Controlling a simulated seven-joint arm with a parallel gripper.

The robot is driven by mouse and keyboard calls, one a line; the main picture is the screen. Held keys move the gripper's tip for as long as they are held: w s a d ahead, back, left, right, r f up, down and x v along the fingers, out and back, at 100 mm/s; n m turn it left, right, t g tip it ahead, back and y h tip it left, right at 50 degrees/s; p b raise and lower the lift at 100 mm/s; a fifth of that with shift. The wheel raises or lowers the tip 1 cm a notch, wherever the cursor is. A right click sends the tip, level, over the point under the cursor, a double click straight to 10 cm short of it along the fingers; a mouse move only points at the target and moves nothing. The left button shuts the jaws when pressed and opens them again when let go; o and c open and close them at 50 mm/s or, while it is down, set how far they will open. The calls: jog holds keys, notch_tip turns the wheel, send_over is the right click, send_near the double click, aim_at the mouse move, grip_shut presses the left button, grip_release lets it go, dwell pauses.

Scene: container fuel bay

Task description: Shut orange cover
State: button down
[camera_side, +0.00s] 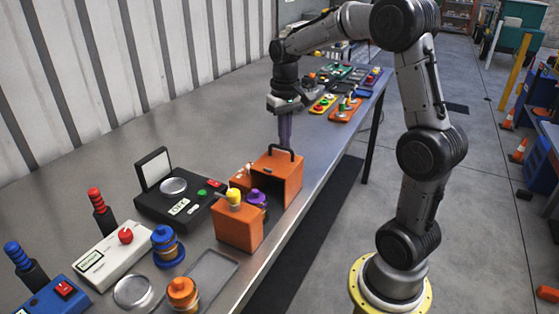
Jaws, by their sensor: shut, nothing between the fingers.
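The orange cover (275,163) is a box-like hood with a black handle (280,151) on top, near the table's right edge. A purple knobbed piece (257,197) sits between block and cover, partly hidden. My gripper (285,142) points down at the handle, shut and empty. Its fingertips are close to the handle; whether they touch it I cannot tell.
A black box with a raised lid (154,168) stands left of the cover. A white box with a red button (125,236), a blue knobbed piece (167,246) and an orange one (183,294) are nearer. Coloured panels (345,108) lie farther back. Bare table (190,115) lies at the left back.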

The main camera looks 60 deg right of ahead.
aim_at(266, 161)
jog(key=shift+f, duration=0.45)
jog(key=shift+a, duration=0.15)
jog(key=a, duration=1)
jog(key=shift+a, duration=0.1)
dwell(1.1)
jog(key=shift+d, duration=0.4)
notch_tip(266, 161, up, 8)
dwell(0.9)
